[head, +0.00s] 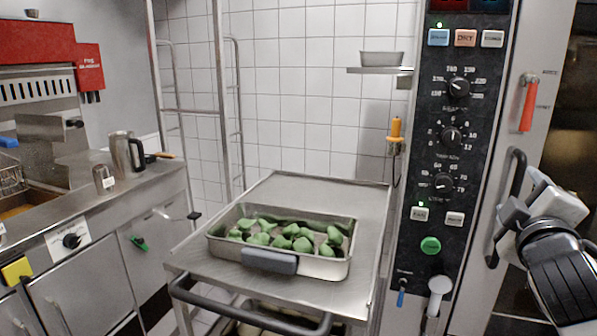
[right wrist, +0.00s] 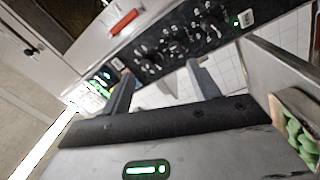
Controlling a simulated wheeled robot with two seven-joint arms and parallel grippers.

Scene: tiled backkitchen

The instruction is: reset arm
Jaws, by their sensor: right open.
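My right gripper (head: 525,205) is at the right of the head view, beside the black door handle (head: 515,165) of the tall oven. I cannot tell whether it touches the handle. In the right wrist view its two fingers (right wrist: 160,88) stand apart with nothing held between them. My left gripper and left arm are not in view.
A metal tray (head: 222,247) of green pieces sits on a steel cart (head: 300,190) in the middle. The oven's control panel (head: 450,130) stands between cart and right gripper. A counter (head: 75,190) with a steel jug (head: 126,152) lines the left.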

